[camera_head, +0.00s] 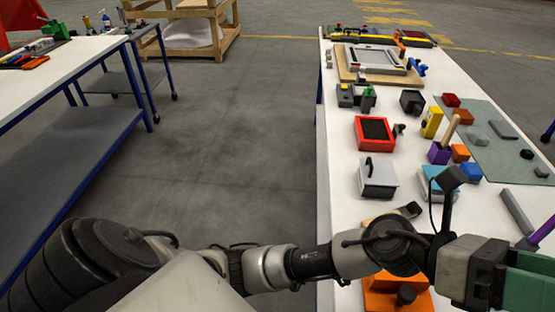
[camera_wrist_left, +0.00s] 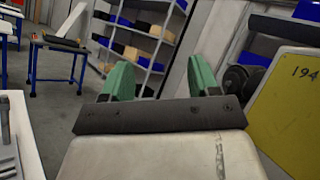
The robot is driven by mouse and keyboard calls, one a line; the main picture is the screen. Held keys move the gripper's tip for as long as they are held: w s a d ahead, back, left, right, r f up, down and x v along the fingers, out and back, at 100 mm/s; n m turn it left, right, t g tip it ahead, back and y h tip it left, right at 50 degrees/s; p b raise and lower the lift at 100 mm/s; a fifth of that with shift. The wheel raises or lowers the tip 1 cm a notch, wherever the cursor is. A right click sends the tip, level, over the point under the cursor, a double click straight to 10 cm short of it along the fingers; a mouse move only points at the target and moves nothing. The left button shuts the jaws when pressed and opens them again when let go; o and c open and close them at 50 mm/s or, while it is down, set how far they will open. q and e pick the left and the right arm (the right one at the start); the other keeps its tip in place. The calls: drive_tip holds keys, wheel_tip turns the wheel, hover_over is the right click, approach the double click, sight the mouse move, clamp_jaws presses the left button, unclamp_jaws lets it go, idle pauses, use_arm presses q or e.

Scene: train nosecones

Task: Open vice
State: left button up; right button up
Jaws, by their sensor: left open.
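A green vice-like tool (camera_head: 56,29) stands on the far end of the left bench (camera_head: 88,50) in the head view. It is small and distant, so I cannot tell how its jaws stand. My left arm crosses the bottom of the head view to the right, and its green-fingered gripper (camera_head: 525,283) is over the near right part of the right table, far from that tool. In the left wrist view my left gripper (camera_wrist_left: 160,78) has its two green fingers apart with nothing between them. My right gripper is not seen.
The long white right table (camera_head: 338,150) holds a red-framed box (camera_head: 375,132), a white box (camera_head: 378,179), a yellow block (camera_head: 432,122) and many small parts. An orange object (camera_head: 410,300) lies partly under my arm. Clear grey floor (camera_head: 240,130) separates the benches. A wooden crate (camera_head: 190,25) stands behind.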

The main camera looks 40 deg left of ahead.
use_arm(q)
drive_tip(key=w+a+f+n+t+y, duration=0.3)
drive_tip(key=w+a+n+t+y, duration=0.3)
drive_tip(key=n+t, duration=0.7)
drive_tip(key=w+a+f+n+t+y, duration=0.35)
drive_tip(key=a+n+t+y, duration=0.5)
drive_tip(key=n, duration=0.85)
drive_tip(key=a+f+n+g+y, duration=0.2)
drive_tip(key=a+f+n+y, duration=0.2)
drive_tip(key=f+n+y, duration=0.25)
drive_tip(key=s+a+f+n+g+y, duration=0.1)
drive_tip(key=s+a+f+n+g, duration=0.2)
drive_tip(key=f, duration=0.7)
drive_tip(key=s+a+f+n+g, duration=0.3)
drive_tip(key=s+f+g, duration=0.4)
drive_tip(key=f, duration=0.4)
drive_tip(key=s+a+f+n+g+y, duration=0.1)
drive_tip(key=s+a+f+n+g, duration=0.2)
drive_tip(key=s+f, duration=0.4)
drive_tip(key=shift+s+a+f+n+g+y, duration=0.25)
drive_tip(key=shift+f+n+g, duration=0.2)
drive_tip(key=shift+f+g, duration=1.25)
drive_tip(key=shift+f+t, duration=0.4)
drive_tip(key=shift+t, duration=0.05)
